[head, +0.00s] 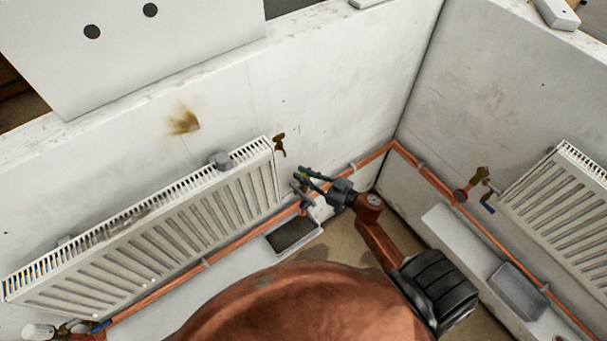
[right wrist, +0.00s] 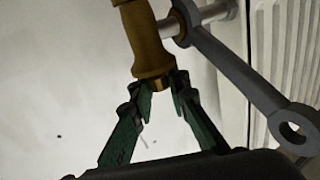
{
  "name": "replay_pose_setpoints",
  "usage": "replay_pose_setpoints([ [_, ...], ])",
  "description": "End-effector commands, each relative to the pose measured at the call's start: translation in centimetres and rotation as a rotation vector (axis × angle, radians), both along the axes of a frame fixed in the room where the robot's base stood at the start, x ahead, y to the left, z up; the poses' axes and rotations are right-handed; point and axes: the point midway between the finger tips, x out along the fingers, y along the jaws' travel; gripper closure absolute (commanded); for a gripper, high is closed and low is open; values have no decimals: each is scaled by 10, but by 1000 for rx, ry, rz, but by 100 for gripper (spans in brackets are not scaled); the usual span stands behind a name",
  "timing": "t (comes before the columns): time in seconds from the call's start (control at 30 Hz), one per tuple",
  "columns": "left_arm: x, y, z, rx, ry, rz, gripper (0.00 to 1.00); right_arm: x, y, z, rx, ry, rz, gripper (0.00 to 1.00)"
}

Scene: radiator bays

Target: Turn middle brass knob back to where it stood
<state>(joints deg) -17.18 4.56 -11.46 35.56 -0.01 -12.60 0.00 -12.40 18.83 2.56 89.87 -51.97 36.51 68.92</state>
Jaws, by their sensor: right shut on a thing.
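In the right wrist view a brass knob (right wrist: 147,45) hangs down from above, with a metal pipe running off to its right. The green fingertips of my right gripper (right wrist: 163,86) are shut on its lower end, one on each side. In the head view my right gripper (head: 299,175) is by the wall, just right of the left radiator's end; I cannot make out the gripped knob behind the fingers there. Another brass fitting (head: 279,145) shows at that radiator's upper right corner. My left gripper is not in view.
A grey spanner (right wrist: 232,72) sits close beside the knob. The left radiator (head: 190,215) and right radiator (head: 565,200) hang on the walls. Copper pipe (head: 378,152) runs along the corner. A dark tray (head: 293,236) lies below the gripper, and a brass valve (head: 478,178) is at right.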

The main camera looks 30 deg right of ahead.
Motion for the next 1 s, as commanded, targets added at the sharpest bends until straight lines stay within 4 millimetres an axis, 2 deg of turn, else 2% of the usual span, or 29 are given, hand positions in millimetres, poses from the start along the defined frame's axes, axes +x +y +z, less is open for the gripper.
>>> replay_pose_setpoints([
  [0.37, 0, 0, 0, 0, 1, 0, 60, 0, -2, 0, -3, 2, 64, 100],
  [0.57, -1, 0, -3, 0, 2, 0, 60, 1, -2, -1, -7, 2, 189, 100],
  [1.0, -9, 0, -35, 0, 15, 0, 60, 2, -2, -4, -5, 2, 522, 100],
])
